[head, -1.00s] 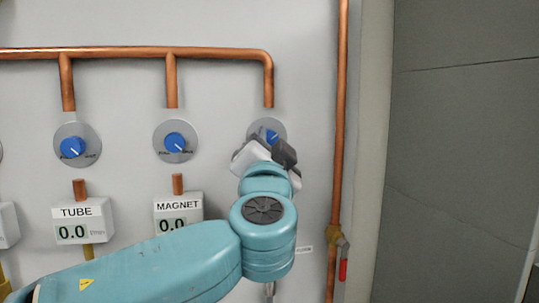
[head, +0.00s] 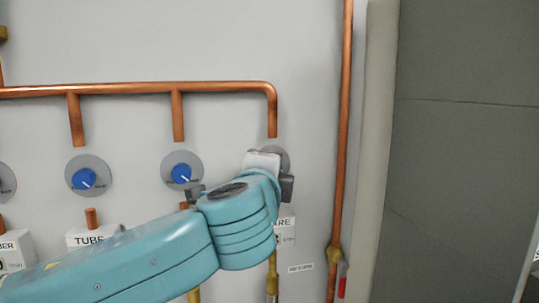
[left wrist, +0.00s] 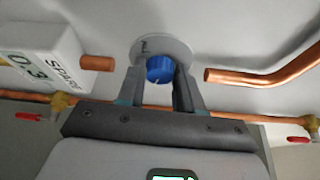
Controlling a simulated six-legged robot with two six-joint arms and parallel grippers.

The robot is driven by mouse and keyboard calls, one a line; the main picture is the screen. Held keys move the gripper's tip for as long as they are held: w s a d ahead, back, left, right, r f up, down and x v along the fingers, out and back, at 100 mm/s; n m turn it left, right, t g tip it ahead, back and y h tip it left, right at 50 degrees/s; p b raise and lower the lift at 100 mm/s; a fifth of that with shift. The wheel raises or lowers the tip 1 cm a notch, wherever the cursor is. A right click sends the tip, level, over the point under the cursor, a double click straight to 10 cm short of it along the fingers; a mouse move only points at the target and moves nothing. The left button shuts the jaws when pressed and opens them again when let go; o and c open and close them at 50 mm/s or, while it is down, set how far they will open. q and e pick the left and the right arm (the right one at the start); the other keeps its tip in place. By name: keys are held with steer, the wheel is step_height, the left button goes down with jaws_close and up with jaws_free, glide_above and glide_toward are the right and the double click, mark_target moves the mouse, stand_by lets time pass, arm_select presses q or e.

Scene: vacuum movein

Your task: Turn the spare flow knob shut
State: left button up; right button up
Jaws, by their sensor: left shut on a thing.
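The spare flow knob is blue with a white pointer line and sits on a grey round dial plate. In the left wrist view the knob (left wrist: 160,69) stands between the two fingers of my left gripper (left wrist: 160,85), which is shut on it. In the head view the spare dial plate (head: 282,158) shows at the right end of the pipe row, and my left gripper (head: 268,170) covers the knob there. The spare meter box (left wrist: 48,58) reads 0.3 in the left wrist view. My right gripper is not in view.
The magnet knob (head: 181,173) and tube knob (head: 83,179) sit to the left. A copper pipe (head: 342,130) runs vertically to the right, with a red-handled valve (head: 336,257) low on it. A grey panel (head: 465,150) fills the far right.

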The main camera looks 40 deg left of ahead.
arm_select(q)
steer(key=shift+w+d+r+m+g+p, duration=0.1)
steer(key=shift+m+g+p, duration=0.4)
steer(key=shift+m+p, duration=0.65)
steer(key=shift+r+m+g+p, duration=0.1)
steer(key=shift+m+g+p, duration=0.4)
steer(key=shift+m+p, duration=0.65)
steer(key=o, duration=1)
steer(key=shift+o, duration=0.2)
steer(key=shift+d, duration=0.1)
